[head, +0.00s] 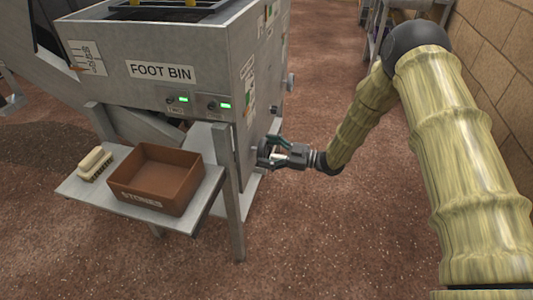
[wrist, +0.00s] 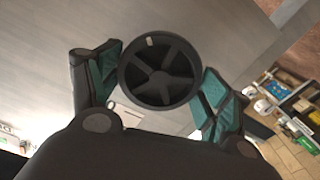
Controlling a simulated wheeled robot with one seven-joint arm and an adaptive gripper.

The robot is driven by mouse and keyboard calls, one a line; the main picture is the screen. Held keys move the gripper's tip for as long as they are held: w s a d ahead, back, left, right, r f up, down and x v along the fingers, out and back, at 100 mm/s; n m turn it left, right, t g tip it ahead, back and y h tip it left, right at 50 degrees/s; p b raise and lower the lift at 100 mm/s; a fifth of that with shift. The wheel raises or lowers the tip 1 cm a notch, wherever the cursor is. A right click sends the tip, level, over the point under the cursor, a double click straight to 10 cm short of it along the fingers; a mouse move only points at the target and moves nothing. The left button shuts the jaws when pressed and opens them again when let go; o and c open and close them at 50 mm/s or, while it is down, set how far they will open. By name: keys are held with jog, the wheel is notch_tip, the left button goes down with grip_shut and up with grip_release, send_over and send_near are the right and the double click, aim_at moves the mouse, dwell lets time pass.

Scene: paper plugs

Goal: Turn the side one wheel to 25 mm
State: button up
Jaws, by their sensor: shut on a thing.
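The side one wheel is a dark spoked handwheel (wrist: 160,72) on the grey metal side of the machine, with a small pale mark near the top of its rim. In the wrist view my gripper (wrist: 160,80) has its teal-padded fingers on the left and right of the wheel's rim, shut on it. In the head view my gripper (head: 272,152) is at the machine's right side, low down, and the wheel is mostly hidden behind its fingers. I cannot read any millimetre scale for the wheel.
The grey machine (head: 180,40) carries a "FOOT BIN" label and two small green-lit displays (head: 224,105). A side shelf (head: 85,190) holds a brown box (head: 160,200) and a brush (head: 95,163). A brick wall (head: 500,60) stands at right. The floor between is clear.

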jog(key=n+b, duration=0.2)
jog(key=n, duration=0.4)
jog(key=shift+f+b, duration=0.1)
jog(key=shift+b, duration=0.2)
jog(key=n+b, duration=0.3)
jog(key=n, duration=0.2)
jog(key=shift+n+b, duration=2.25)
jog(key=shift+n, duration=0.85)
jog(key=shift+n+b, duration=1.5)
jog(key=shift+n+b, duration=0.7)
jog(key=shift+b, duration=0.05)
jog(key=shift+r+n+b, duration=0.2)
jog(key=shift+n+b, duration=0.1)
jog(key=o, duration=1)
